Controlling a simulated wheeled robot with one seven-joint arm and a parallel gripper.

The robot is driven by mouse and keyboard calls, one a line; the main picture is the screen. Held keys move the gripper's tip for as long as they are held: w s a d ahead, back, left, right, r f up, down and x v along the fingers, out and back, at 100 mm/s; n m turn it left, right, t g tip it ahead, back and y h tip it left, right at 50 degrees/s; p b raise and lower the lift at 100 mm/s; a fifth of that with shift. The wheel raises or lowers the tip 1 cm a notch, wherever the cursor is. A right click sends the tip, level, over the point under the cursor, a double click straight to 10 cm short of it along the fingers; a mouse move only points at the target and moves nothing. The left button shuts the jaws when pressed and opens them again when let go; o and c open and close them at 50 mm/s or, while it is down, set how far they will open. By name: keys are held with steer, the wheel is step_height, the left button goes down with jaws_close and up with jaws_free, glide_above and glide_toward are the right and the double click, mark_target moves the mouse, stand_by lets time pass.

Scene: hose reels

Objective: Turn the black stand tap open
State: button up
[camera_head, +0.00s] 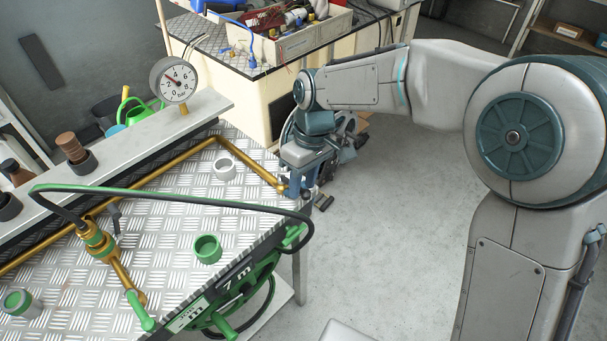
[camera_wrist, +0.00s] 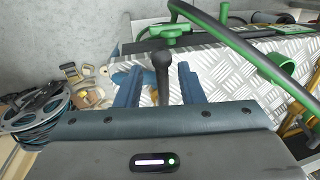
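The tap's black lever (camera_wrist: 162,68), with a rounded knob on top, stands upright between my two blue fingers in the wrist view. There is a visible gap on each side of it. My gripper (camera_head: 299,187) is open at the right end of the brass pipe (camera_head: 251,168), over the table's right edge. It also shows in the wrist view (camera_wrist: 159,86). In the head view my gripper and wrist hide most of the tap. The lower part of the lever is hard to make out.
The metal tread-plate table (camera_head: 180,195) carries a grey ring (camera_head: 224,169), a green cup (camera_head: 207,249) and a pressure gauge (camera_head: 173,80). A green hose reel (camera_head: 232,285) hangs at its front edge. A cluttered workbench (camera_head: 257,95) stands behind.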

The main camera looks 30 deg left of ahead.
step_height(320, 180, up, 14)
steer(key=w, duration=0.2)
steer(key=shift+w+d+f, duration=0.25)
steer(key=shift+w+d, duration=0.1)
steer(key=shift+d, duration=0.05)
steer(key=d+f+m+t, duration=0.25)
steer(key=d+m, duration=0.65)
steer(key=d, duration=1.4)
steer(key=s+d+f+m+t, duration=0.1)
steer(key=s+d+f+m, duration=0.1)
steer(key=d, duration=0.5)
steer(key=s+d+f+m+t, duration=0.1)
steer(key=s+d+f+m, duration=0.1)
steer(key=s+d+m, duration=0.2)
steer(key=s+d, duration=0.2)
steer(key=shift+d+f+t, duration=0.35)
steer(key=shift+s, duration=0.15)
